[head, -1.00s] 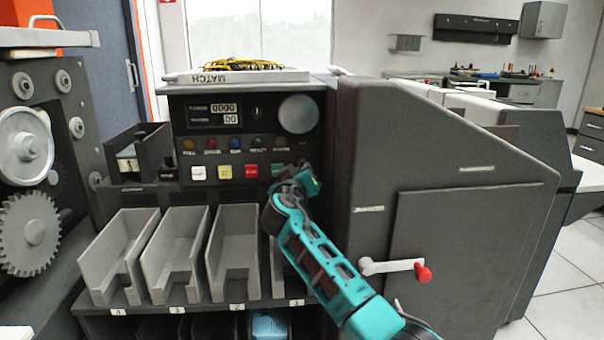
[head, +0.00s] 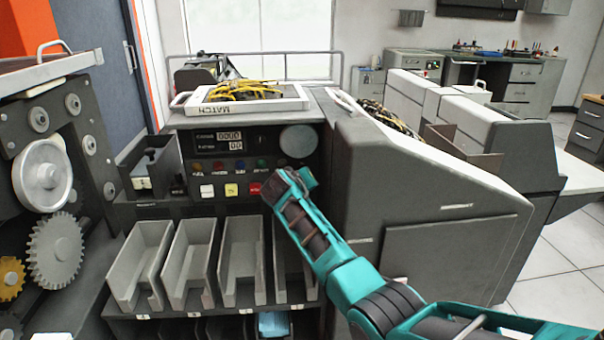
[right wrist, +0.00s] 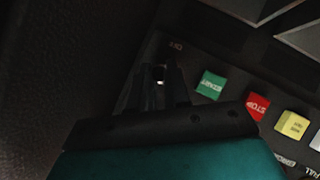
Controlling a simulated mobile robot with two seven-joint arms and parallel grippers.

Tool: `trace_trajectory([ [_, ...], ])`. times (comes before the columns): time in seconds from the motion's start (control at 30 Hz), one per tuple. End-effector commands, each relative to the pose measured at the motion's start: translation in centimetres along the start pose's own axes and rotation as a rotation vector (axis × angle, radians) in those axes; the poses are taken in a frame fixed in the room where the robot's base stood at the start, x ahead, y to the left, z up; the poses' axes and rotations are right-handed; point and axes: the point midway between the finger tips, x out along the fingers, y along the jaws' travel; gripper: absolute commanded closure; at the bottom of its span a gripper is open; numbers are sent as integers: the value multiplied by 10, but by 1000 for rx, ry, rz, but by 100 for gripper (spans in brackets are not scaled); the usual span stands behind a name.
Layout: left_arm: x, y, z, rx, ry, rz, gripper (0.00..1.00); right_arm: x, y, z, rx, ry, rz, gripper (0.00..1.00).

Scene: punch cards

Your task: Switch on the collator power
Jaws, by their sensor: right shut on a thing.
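The collator's dark control panel (head: 220,165) faces me in the head view, with a counter, a round dial and a row of coloured buttons. My teal right arm reaches up to the panel's lower right, and my right gripper (right wrist: 158,70) is at the panel face. In the right wrist view its dark fingers are shut on a small part with a pale spot, which seems to be the power switch (right wrist: 158,82); the fingers hide most of it. A small red label (right wrist: 177,46) is beside it, too dim to read surely. My left gripper is not in view.
The green START button (right wrist: 211,84) and red STOP button (right wrist: 258,106) are close beside the gripper. A white tray (head: 205,106) with yellow cables lies on top. Grey card bins (head: 190,262) stand below the panel. The machine's grey housing (head: 410,180) is at right.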

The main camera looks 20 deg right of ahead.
Motion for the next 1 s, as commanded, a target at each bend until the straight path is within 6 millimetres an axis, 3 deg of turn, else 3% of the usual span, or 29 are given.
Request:
trace_trajectory([
  [0.2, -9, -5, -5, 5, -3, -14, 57, -2, 3, -4, -20, -59, -33, 100],
  [0.77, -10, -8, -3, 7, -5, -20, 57, -1, 2, -4, -29, -81, -46, 100],
  [0.8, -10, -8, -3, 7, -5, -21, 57, -1, 2, -4, -29, -81, -46, 80],
  [1.0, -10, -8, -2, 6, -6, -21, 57, -1, 2, -4, -29, -81, -46, 62],
])
